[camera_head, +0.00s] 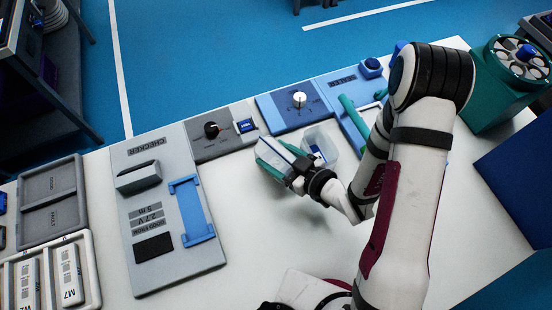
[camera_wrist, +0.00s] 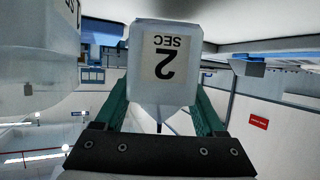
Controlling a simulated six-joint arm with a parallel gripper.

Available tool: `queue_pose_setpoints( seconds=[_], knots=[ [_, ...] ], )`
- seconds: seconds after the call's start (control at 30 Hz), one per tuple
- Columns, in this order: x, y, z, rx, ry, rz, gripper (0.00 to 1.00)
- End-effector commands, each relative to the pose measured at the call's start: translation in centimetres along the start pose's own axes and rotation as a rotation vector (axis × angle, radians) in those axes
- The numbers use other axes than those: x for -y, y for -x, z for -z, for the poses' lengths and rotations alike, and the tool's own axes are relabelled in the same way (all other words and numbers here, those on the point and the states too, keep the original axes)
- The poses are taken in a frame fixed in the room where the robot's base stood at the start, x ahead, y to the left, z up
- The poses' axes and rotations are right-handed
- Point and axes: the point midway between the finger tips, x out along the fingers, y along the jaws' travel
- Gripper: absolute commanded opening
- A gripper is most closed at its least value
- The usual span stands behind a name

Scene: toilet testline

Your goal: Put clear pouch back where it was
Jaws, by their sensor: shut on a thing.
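My gripper (camera_head: 280,160) has green fingers and is shut on a clear pouch (camera_head: 270,153) over the white table, just in front of the grey and blue panels. In the wrist view the pouch (camera_wrist: 162,85) sits between the fingers (camera_wrist: 163,110), with a white label reading "2 SEC" upside down. A second clear pouch or container (camera_head: 325,138) is right beside the gripper in the head view. A similar translucent body with part of a label fills the upper left of the wrist view (camera_wrist: 40,50). The gripper partly hides both in the head view.
A grey checker panel (camera_head: 175,262) with a blue bracket (camera_head: 192,210) lies left. Dial panels (camera_head: 212,130) (camera_head: 290,112) and a blue sealer (camera_head: 350,120) with a green handle line the back. A green round machine (camera_head: 505,75) stands far right. The front table (camera_head: 250,240) is partly clear.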

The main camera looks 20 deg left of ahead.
Motion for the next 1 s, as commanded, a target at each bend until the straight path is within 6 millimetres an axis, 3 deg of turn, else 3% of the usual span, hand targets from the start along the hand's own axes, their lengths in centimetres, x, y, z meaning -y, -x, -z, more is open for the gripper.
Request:
queue_pose_setpoints(
  seconds=[0.13, 0.5, 0.53, 0.6, 0.67, 0.9, 1.0],
  knots=[
    [0.0, -1.0, -2.5, 0.002, -0.003, 0.000, 0.10],
    [0.0, -1.2, -3.0, 0.000, -0.002, -0.001, 0.10],
    [0.0, -1.2, -2.9, 0.000, -0.002, -0.001, 0.77],
    [0.0, -1.2, -2.9, 0.000, -0.002, -0.001, 0.90],
    [0.0, -1.2, -2.9, 0.000, -0.002, -0.001, 1.00],
    [-0.1, -1.1, -2.7, -0.001, -0.002, -0.001, 1.00],
    [-0.2, 0.4, -2.6, 0.000, -0.006, -0.006, 1.00]
  ],
)
